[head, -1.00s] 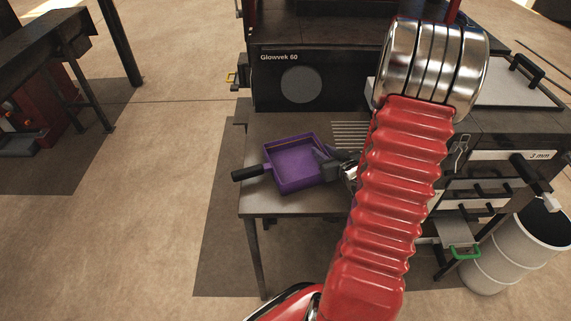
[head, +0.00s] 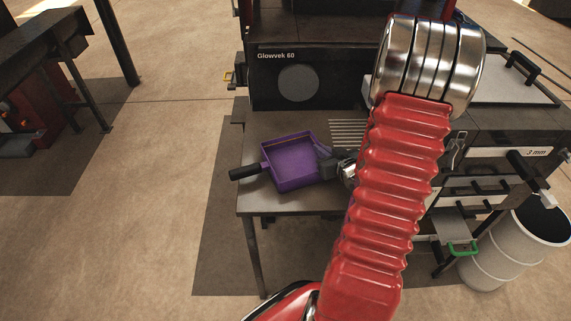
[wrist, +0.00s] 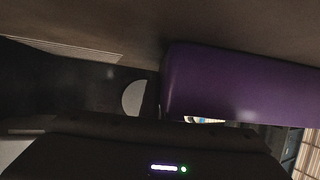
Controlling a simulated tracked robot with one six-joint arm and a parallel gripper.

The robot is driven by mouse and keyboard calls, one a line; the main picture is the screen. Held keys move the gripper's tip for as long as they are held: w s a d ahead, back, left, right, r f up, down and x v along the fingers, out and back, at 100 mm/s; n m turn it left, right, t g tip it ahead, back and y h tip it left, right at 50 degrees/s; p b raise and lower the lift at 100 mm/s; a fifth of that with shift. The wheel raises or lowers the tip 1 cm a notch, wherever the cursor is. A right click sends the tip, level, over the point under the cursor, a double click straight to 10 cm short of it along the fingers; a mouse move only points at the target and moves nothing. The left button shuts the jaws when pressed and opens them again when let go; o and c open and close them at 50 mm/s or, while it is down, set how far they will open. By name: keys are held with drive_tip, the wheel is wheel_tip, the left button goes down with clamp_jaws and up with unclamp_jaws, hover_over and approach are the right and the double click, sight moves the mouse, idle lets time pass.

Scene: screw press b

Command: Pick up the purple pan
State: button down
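The purple pan (head: 288,162) lies on the grey table of the press in the head view. It is a square, shallow, open pan, with its black handle (head: 247,173) pointing left. My gripper (head: 326,164) is at the pan's right side, against or very near its rim. My red arm covers part of the wrist. In the wrist view, a purple wall of the pan (wrist: 235,84) fills the right side, right beside dark gripper parts. The fingertips are dark and partly hidden, so whether they are closed on the pan does not show clearly.
The black press body marked Glowvek 60 (head: 298,83) stands behind the pan. A slotted grille (head: 348,131) lies in the tabletop. A drawer cabinet (head: 490,190) and a white barrel (head: 508,252) stand to the right. The floor left of the table is clear.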

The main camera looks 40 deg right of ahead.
drive_tip(key=shift+r, duration=0.1)
idle(0.4)
drive_tip(key=shift+s+r, duration=0.1)
drive_tip(key=shift+r, duration=4.85)
